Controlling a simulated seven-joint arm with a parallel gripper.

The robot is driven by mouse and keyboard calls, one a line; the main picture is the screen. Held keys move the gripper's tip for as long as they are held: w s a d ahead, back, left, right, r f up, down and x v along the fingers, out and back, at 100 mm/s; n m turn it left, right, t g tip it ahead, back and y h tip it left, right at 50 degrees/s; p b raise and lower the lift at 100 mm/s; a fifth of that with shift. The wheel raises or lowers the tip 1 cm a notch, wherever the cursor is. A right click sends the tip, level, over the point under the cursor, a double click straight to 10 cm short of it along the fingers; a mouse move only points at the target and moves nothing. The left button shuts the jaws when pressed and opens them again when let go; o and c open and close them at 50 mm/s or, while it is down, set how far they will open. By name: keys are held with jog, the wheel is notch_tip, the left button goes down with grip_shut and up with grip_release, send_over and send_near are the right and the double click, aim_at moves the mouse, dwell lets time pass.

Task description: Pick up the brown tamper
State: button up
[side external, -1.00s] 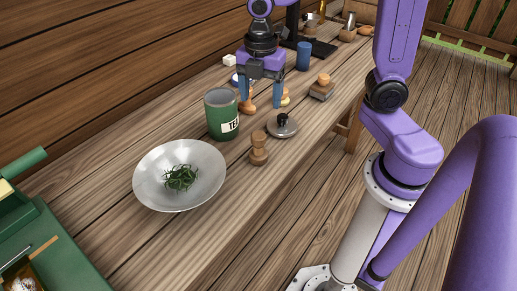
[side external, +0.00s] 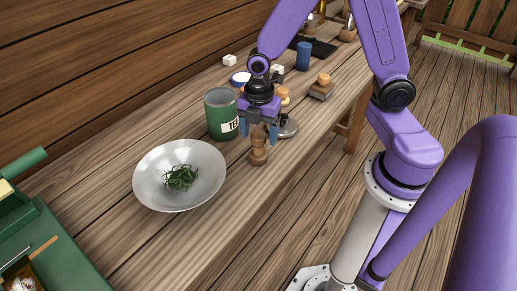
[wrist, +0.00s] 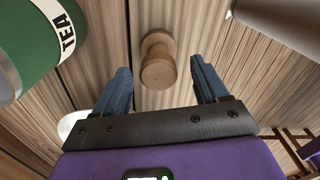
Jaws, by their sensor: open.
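The brown tamper (side external: 258,149) stands upright on the wooden table, just right of the bowl with green leaves. In the wrist view the tamper (wrist: 158,62) shows ahead of the fingers, roughly midway between their lines. My gripper (side external: 259,135) is open, with its blue fingers close to the tamper and just behind it in the side view. In the wrist view my gripper (wrist: 162,85) has nothing between its fingertips. I cannot tell whether a finger touches the tamper.
A green tea canister (side external: 221,114) stands left of my gripper. A metal bowl (side external: 150,191) holds green leaves at the front left.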

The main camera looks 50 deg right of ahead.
aim_at(258, 148)
jog(key=shift+w+f, duration=0.1)
jog(key=shift+f, duration=1.45)
jog(key=shift+c, duration=0.3)
grip_shut()
jog(key=shift+r, duration=0.15)
